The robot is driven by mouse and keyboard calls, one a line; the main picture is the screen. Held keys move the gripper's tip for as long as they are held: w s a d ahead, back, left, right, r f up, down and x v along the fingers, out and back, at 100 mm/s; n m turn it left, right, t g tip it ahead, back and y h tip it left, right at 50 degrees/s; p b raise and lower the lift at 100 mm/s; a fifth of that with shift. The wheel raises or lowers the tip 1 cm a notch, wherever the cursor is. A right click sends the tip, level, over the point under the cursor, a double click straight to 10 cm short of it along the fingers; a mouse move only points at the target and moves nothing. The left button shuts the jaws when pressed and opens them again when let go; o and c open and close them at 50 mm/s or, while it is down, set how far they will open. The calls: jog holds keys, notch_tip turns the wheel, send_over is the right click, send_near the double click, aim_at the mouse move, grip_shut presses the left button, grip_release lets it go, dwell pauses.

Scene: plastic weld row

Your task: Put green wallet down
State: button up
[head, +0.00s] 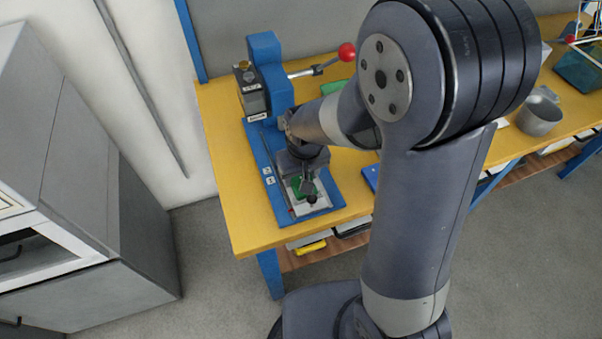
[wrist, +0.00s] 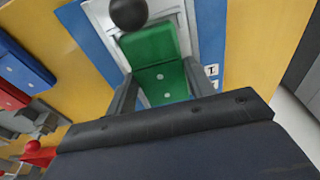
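The green wallet (wrist: 160,62) shows in the wrist view as two green panels with a fold between them and pale dots. My gripper (wrist: 160,75) has one finger on each side of it, and both fingers appear to touch its edges. In the head view the green wallet (head: 304,187) is a small patch below my gripper (head: 304,172), over the pale plate (head: 316,208) of the blue press base (head: 263,160). A black ball knob (wrist: 128,13) stands near the wallet's far end. I cannot tell whether the wallet touches the plate.
The blue press (head: 266,75) rises behind, with a red-knobbed lever (head: 346,52) reaching right. A blue piece (wrist: 20,68) and a red piece (wrist: 10,97) lie left in the wrist view. A metal cup (head: 540,115) stands at right. The yellow tabletop (head: 235,215) is clear left of the base.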

aim_at(300, 176)
jog(key=o, duration=0.4)
jog(key=shift+r, duration=0.1)
jog(key=shift+r, duration=0.55)
jog(key=r, duration=0.3)
jog(key=s+r, duration=0.1)
jog(key=r, duration=0.3)
jog(key=r+p, duration=0.1)
jog(key=r, duration=0.3)
jog(key=shift+s+d, duration=0.3)
jog(key=shift+s, duration=0.1)
jog(key=shift+f, duration=0.15)
jog(key=f, duration=0.4)
jog(key=w+f, duration=0.1)
jog(key=f, duration=0.7)
jog(key=shift+w+a+b, duration=0.25)
jog(key=shift+w+b, duration=0.1)
jog(key=shift+b, duration=0.05)
jog(key=shift+r, duration=1.95)
